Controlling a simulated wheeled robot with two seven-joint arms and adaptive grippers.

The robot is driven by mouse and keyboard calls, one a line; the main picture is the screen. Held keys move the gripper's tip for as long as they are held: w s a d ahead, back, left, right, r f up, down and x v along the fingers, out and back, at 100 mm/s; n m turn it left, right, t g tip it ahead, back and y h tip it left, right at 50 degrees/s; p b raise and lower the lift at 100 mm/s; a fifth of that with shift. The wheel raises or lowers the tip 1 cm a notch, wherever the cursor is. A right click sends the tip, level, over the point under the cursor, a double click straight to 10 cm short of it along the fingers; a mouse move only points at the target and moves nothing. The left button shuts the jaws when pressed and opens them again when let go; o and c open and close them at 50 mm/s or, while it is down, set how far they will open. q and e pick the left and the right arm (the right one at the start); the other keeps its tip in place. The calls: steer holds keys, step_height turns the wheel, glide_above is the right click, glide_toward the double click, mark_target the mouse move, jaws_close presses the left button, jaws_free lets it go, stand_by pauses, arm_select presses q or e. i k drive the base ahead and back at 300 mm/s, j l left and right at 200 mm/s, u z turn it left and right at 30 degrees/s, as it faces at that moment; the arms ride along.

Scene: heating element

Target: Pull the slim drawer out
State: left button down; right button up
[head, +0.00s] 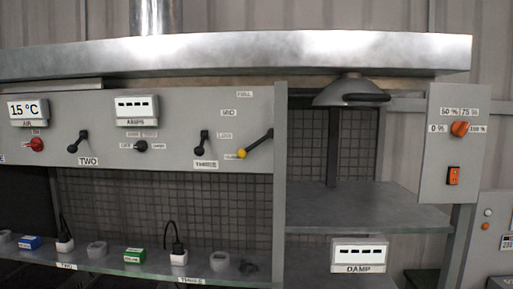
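Neither of my grippers is in the head view. I cannot clearly make out a slim drawer.
A grey control panel (190,106) carries displays, black levers and a red knob (37,145). Below it, a shelf (130,268) holds small blocks and plugs. A domed hood (341,91) hangs over a grey shelf (370,212). A switch box (439,171) stands right.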

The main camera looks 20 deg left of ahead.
mark_target(85, 84)
steer(key=k+j+u, duration=0.1)
steer(key=j, duration=0.2)
steer(key=k+j+u, duration=0.1)
steer(key=j, duration=0.25)
steer(key=k+j+u, duration=0.1)
steer(key=k+j, duration=0.15)
steer(key=k+j+u, duration=0.1)
steer(key=j, duration=0.35)
steer(key=k+j+u, duration=0.15)
steer(key=j, duration=0.2)
steer(key=i+j, duration=0.1)
steer(key=j, duration=0.4)
steer(key=i+j, duration=0.1)
steer(key=j, duration=0.4)
steer(key=i+j, duration=0.1)
steer(key=j, duration=0.4)
steer(key=i+j, duration=0.1)
steer(key=j, duration=0.4)
